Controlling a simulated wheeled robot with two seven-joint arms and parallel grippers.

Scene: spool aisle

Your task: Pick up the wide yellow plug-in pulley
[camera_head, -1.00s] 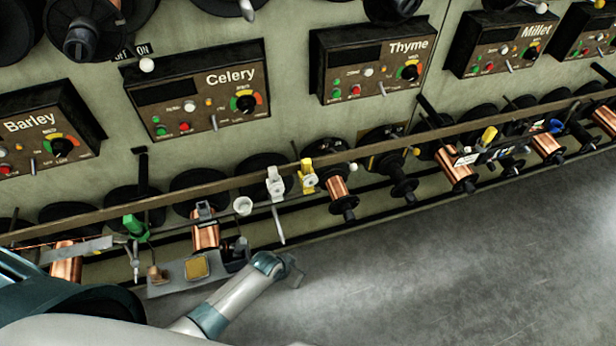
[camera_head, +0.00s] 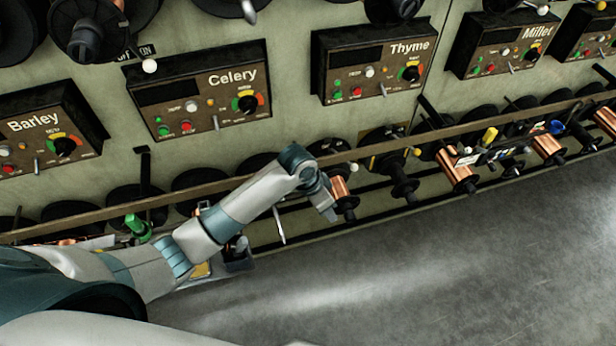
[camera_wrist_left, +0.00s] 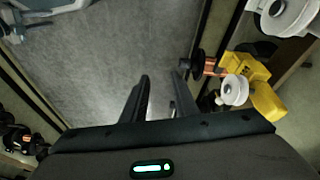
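In the left wrist view the wide yellow pulley (camera_wrist_left: 248,78) shows to the right of my left gripper, a yellow body with a white wheel facing the camera. My left gripper (camera_wrist_left: 160,98) points past it over the grey floor. Its two dark fingers are apart with nothing between them, and the pulley is outside them. In the head view my left arm reaches across the rail and hides the pulley and the things near it.
A long rail (camera_head: 90,225) runs along the machine front. A copper spool (camera_head: 340,188) is just beyond my arm's end. A green clip-like part (camera_head: 138,228) is at left. A white pulley (camera_wrist_left: 288,14) shows in the wrist view's upper right. The floor (camera_head: 430,270) in front is clear.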

